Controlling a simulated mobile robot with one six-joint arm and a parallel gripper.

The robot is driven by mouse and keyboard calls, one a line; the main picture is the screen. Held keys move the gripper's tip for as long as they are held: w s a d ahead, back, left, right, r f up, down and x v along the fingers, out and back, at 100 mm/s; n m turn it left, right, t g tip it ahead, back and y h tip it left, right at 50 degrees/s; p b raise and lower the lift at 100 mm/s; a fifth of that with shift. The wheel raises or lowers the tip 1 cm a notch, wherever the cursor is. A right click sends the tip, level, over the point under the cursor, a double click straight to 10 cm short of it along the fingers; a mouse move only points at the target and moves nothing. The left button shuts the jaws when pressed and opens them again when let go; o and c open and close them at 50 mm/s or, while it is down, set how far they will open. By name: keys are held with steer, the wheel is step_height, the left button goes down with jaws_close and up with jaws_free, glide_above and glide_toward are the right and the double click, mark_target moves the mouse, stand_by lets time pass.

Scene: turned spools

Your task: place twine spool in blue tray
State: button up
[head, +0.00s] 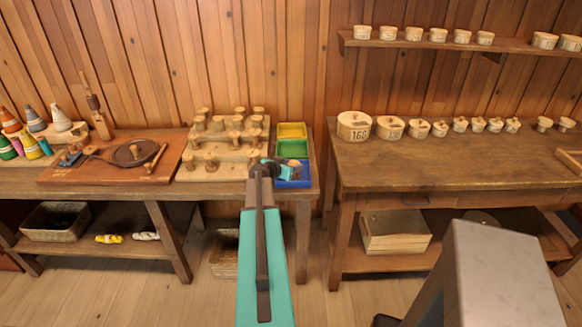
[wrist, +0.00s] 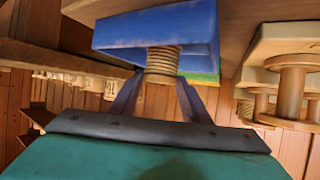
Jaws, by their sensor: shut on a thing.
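My gripper (wrist: 160,88) is shut on the twine spool (wrist: 162,62), a pale wooden spool wound with tan cord, between its two dark fingers. The wrist view is upside down. The blue tray (wrist: 150,28) lies just beyond the spool there, and the spool overlaps its rim in the picture. I cannot tell whether the spool touches the tray. In the head view my gripper (head: 268,168) is over the left side of the blue tray (head: 293,182), which sits at the table's front right corner; the arm hides part of it.
A green tray (head: 292,149) and a yellow tray (head: 291,130) stand behind the blue one. To the left, a stepped wooden rack (head: 212,168) holds several spools close to my gripper. A gap separates this table from the right workbench (head: 440,160).

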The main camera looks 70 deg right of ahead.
steer(key=shift+f, duration=0.15)
steer(key=o, duration=1.1)
steer(key=shift+r, duration=0.2)
steer(key=shift+b+v, duration=0.4)
steer(key=shift+v, duration=0.55)
steer(key=shift+b+v, duration=1.4)
steer(key=shift+v, duration=3.65)
steer(key=shift+f, duration=0.1)
